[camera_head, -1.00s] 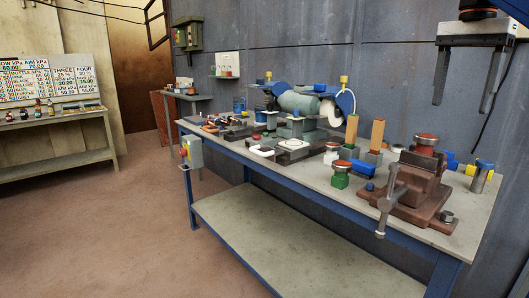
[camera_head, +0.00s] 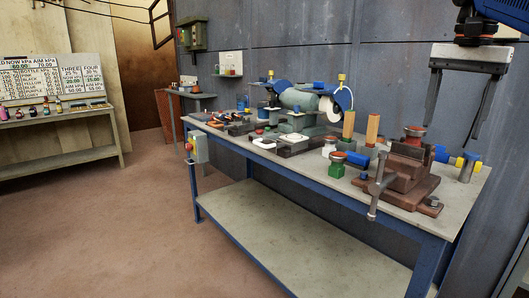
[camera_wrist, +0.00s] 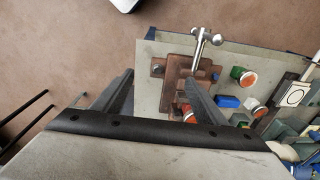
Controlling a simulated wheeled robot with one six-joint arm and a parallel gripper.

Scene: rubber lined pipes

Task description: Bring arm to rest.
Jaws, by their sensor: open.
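My gripper (camera_head: 454,115) hangs at the upper right of the head view, fingers pointing down. Its two dark fingers are spread apart with nothing between them. It is above the right end of the workbench (camera_head: 260,236), clear of the brown vise (camera_head: 405,180). In the wrist view my gripper's fingers (camera_wrist: 158,88) reach over the bench end, with the vise (camera_wrist: 174,75) below and partly hidden behind the right finger.
A bench grinder (camera_head: 302,100) stands on the workbench, with wooden-handled tools (camera_head: 372,130), a green block with a red top (camera_head: 337,165) and blue pieces around it. A grey wall is close behind. The brown floor (camera_head: 150,220) at left is open.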

